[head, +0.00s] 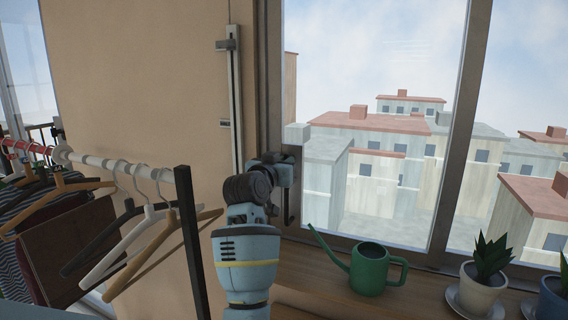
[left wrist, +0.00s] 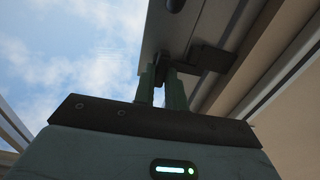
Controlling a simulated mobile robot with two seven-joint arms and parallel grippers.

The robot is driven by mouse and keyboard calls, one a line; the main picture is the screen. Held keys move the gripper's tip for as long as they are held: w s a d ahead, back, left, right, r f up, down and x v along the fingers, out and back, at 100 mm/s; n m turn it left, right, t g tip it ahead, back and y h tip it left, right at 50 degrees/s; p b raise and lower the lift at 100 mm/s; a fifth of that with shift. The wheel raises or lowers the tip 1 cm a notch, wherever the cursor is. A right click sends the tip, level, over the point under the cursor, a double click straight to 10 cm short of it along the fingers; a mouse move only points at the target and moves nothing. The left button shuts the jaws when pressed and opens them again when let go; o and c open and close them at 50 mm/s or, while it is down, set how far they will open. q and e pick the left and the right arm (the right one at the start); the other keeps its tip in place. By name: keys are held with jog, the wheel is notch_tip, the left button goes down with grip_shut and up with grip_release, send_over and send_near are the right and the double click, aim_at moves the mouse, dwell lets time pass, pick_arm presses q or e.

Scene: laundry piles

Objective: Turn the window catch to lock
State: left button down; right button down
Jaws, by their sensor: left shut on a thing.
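The window catch (left wrist: 210,58) is a dark piece on the window frame, seen at the upper middle of the left wrist view. My left gripper (left wrist: 161,85) has its two green fingers on either side of the catch's dark end and is shut on it. In the head view my left gripper (head: 287,168) is at the left edge of the window frame, and its body hides most of the catch. A dark upright handle (head: 289,207) shows just below the gripper. My right gripper is in neither view.
A green watering can (head: 369,269) stands on the wooden sill (head: 420,294), right of my left arm. Potted plants (head: 480,288) stand farther right. A clothes rack with hangers (head: 145,210) is close on the left, its dark post (head: 191,240) beside my arm.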

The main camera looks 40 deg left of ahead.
pick_arm(q)
jog(key=c, duration=1.4)
grip_release()
jog(key=shift+c, duration=0.2)
jog(key=v, duration=0.8)
